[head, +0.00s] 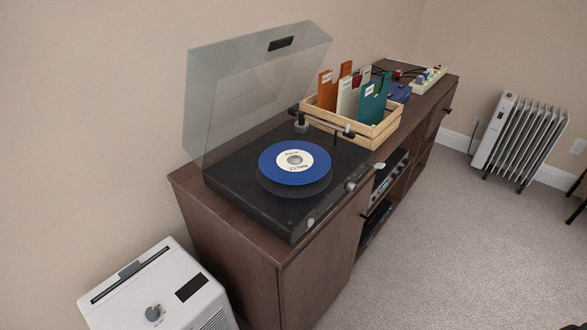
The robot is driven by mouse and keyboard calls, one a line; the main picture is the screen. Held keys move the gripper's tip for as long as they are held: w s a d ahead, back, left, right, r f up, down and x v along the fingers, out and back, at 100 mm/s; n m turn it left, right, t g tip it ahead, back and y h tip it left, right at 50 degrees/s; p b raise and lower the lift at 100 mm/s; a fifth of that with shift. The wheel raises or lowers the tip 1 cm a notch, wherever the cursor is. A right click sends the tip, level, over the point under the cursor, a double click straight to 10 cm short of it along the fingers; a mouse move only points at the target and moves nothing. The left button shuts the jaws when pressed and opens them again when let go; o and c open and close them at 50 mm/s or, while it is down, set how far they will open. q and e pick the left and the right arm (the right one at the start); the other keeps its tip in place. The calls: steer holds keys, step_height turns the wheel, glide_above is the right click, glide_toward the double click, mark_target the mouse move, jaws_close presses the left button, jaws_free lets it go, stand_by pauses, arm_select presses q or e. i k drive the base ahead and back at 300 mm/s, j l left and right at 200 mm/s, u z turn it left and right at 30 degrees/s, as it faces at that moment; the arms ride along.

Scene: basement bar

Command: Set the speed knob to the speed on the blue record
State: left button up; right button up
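A black turntable (248,197) sits on the brown cabinet with its clear lid (255,95) raised. The blue record (272,160) lies on its dark platter (296,191). The record's pale centre label (294,158) bears small print that I cannot read at this size. Two small light knobs show along the turntable's near right edge: one at the front corner (311,222) and one farther back (350,186). I cannot tell which is the speed knob, or its setting. Neither gripper is in view.
A wooden crate (385,133) of upright sleeves stands behind the turntable on the cabinet (235,240). A power strip (428,79) lies at the far end. A white appliance (150,290) stands at front left, a radiator (520,138) at far right.

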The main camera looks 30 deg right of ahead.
mark_target(351, 186)
steer(key=l+z, duration=0.15)
steer(key=z, duration=1.1)
